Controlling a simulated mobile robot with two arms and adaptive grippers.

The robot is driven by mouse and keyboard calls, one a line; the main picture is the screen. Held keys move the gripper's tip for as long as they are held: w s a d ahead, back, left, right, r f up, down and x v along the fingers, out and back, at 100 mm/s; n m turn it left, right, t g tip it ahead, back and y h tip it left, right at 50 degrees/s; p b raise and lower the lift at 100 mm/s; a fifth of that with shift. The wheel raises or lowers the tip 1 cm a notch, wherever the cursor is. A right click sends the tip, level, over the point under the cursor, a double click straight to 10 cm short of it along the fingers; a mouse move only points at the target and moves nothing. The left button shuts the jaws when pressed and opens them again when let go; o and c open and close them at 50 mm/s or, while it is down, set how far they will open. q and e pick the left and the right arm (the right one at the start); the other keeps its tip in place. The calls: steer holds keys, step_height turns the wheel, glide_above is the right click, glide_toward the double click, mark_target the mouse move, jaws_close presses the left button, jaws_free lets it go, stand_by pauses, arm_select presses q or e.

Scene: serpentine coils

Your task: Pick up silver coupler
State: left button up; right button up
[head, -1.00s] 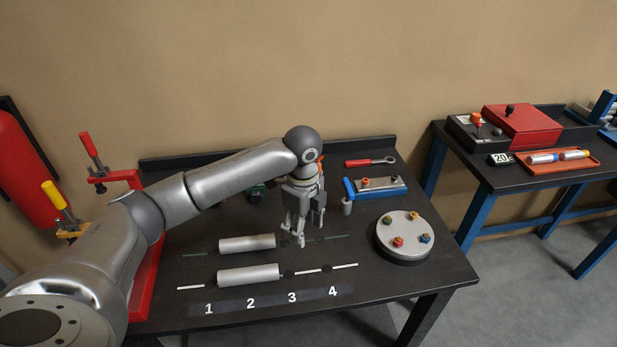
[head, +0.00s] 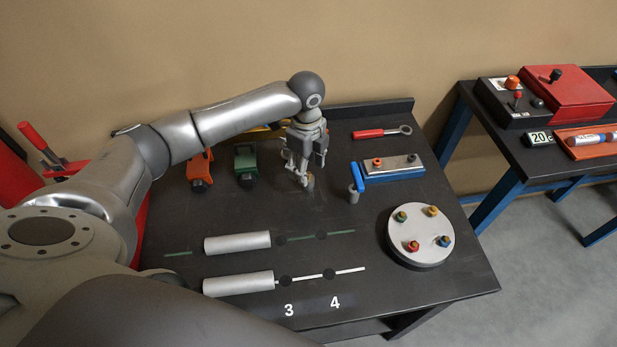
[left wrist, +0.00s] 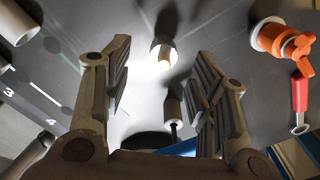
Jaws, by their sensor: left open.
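A small bright cylinder with a tan end (left wrist: 163,52), likely the silver coupler, stands on the bench between my spread left fingers in the left wrist view, beyond their tips. Glare hides its exact colour. In the head view a small tan and silver piece (head: 310,183) shows at the fingertips of my left gripper (head: 301,180), partly hidden by them. My left gripper is open and points down over it; I cannot tell whether it touches. A second small grey cylinder (head: 353,196) stands by the blue vise-like block; it also shows in the left wrist view (left wrist: 173,108). My right gripper is not in view.
A blue block with a metal top (head: 395,165) and a red-handled wrench (head: 382,132) lie right of my gripper. Orange (head: 200,170) and green (head: 246,162) valves stand left. Two silver tubes (head: 238,244) (head: 238,284) and a round plate (head: 420,250) are nearer.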

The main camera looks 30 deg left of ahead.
arm_select(q)
steer(key=shift+f, duration=0.6)
steer(key=f+p, duration=0.1)
steer(key=f, duration=0.1)
steer(key=f+p, duration=0.1)
steer(key=f, duration=0.1)
steer(key=shift+w+d+f, duration=0.15)
steer(key=shift+w+f, duration=0.05)
steer(key=shift+f, duration=0.35)
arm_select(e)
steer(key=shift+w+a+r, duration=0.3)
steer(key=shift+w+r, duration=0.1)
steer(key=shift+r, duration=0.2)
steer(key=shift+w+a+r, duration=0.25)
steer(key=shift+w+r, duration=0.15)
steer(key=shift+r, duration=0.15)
arm_select(q)
steer(key=shift+c, duration=0.4)
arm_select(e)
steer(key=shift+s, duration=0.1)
arm_select(q)
steer(key=shift+c, duration=1.1)
jaws_close()
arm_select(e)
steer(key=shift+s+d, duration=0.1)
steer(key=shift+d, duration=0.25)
